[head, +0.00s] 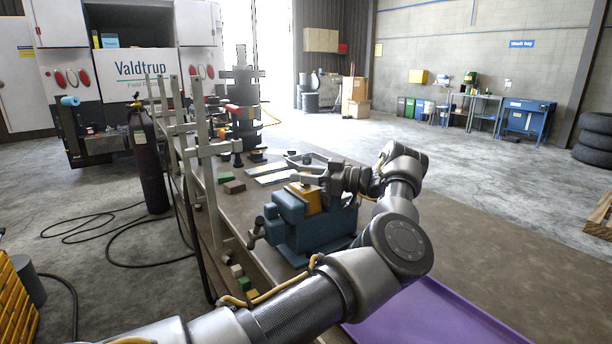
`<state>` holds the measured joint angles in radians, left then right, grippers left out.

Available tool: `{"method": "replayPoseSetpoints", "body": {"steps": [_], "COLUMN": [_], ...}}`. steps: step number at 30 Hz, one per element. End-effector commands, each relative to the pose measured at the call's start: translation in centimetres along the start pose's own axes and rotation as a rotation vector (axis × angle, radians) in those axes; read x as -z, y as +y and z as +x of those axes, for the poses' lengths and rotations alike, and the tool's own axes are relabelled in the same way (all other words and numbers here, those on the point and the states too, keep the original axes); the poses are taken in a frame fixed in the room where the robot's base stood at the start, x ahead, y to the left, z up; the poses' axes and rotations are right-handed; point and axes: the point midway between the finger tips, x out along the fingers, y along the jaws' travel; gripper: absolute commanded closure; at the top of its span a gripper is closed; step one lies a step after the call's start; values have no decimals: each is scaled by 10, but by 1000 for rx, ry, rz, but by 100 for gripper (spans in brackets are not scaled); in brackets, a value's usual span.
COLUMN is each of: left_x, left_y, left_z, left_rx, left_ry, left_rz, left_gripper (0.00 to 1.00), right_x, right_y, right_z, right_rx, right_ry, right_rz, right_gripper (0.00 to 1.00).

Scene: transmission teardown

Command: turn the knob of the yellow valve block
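The yellow valve block (305,198) sits clamped in a blue vise (322,228) on the workbench. Its knob cannot be made out; my gripper and wrist cover the area behind and to the right of the block. My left gripper (296,168) points left, just above and behind the valve block. Its two fingers look spread apart, with nothing seen between them. I cannot tell whether it touches the block. My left arm passes in front of the bench and bends back to the gripper. My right gripper is not in view.
The workbench (470,235) has free room to the right. A purple tray (430,318) lies at its front. Metal clamp posts (208,165) line the left edge. Small green and brown blocks (233,187) and pale plates (268,172) lie beyond the vise. A dark gas cylinder (149,165) stands left.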

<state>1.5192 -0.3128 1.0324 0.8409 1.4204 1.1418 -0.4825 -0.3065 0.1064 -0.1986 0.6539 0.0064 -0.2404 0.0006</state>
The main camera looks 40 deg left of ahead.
Motion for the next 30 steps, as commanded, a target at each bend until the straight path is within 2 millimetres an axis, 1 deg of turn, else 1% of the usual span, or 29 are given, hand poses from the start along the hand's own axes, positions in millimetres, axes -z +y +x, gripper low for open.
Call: {"method": "replayPoseSetpoints", "body": {"steps": [1, 2, 11, 17, 23, 30], "left_x": [0, 0, 0, -2, -2, -1], "left_y": [0, 0, 0, 1, 1, 0], "left_z": [0, 0, -1, -11, -36, -76], "left_rx": [0, 0, -1, -2, -7, -6], "left_ry": [0, 0, -1, -3, -4, -1], "left_rz": [0, 0, 1, 2, -1, -1], "left_gripper": [54, 52, 52, 52, 52, 52], "right_x": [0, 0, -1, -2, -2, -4], "right_y": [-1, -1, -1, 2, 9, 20], "right_z": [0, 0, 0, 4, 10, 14], "right_rx": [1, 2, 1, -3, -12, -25], "right_ry": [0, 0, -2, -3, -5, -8], "right_rz": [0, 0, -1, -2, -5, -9], "right_gripper": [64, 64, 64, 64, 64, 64]}}
